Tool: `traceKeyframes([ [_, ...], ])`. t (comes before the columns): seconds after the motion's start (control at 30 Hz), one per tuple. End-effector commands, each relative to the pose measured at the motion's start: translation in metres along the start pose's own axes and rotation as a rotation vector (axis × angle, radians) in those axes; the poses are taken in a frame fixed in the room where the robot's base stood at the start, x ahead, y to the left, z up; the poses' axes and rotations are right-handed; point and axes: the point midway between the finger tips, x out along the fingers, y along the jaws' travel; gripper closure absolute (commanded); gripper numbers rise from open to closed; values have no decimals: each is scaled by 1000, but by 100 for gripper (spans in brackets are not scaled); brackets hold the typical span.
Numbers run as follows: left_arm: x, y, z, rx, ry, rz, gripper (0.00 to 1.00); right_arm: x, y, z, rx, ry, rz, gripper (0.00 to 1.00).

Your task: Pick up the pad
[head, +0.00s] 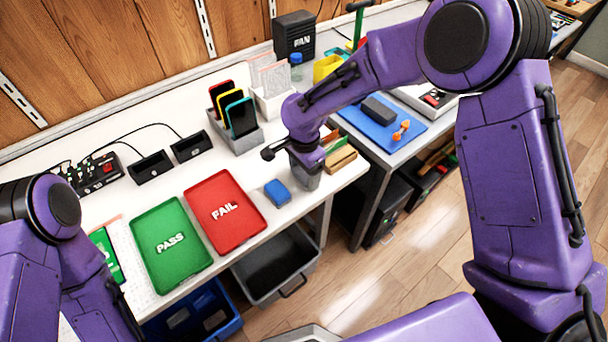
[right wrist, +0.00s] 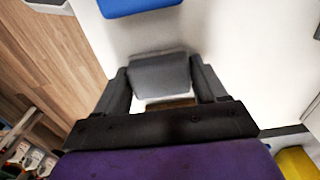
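A blue pad-like block (head: 277,192) lies on the white table, right of the red FAIL tray. Its blue edge also shows at the top of the right wrist view (right wrist: 140,6). My right gripper (head: 306,172) points down at the table just right of the blue block. In the right wrist view its fingers (right wrist: 160,82) are apart, with a grey block (right wrist: 160,72) between them. The grey block nearly fills the gap; I cannot tell whether the fingers press on it. My left arm is at the left edge; its gripper is not in view.
The red FAIL tray (head: 226,211) and green PASS tray (head: 170,246) lie to the left. A grey phone rack (head: 236,131) stands behind. Brown boxes (head: 340,158) stand close right of the gripper. A second table with a blue mat (head: 362,124) is farther right.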

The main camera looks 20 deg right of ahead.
Motion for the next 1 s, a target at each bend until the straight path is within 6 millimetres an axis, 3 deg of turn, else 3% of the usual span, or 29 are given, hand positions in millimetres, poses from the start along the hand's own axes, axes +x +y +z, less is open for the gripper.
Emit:
traceKeyframes([
  [0.03,0,0,0,0,0,0,57,0,0,0,1,0,0,47],
  [0.07,0,0,0,0,0,0,57,0,0,0,1,0,0,56],
  [0.1,0,0,0,0,0,0,57,0,0,0,1,0,0,60],
  [0.43,0,0,0,0,0,0,57,-4,0,0,1,1,-1,60],
  [0.6,1,0,0,0,0,0,57,-32,-1,-1,0,4,-6,60],
  [0.83,-5,0,-2,0,0,0,57,-96,31,40,-3,5,-5,60],
  [1.0,-5,0,-2,0,0,0,57,-115,61,79,-1,4,-2,60],
])
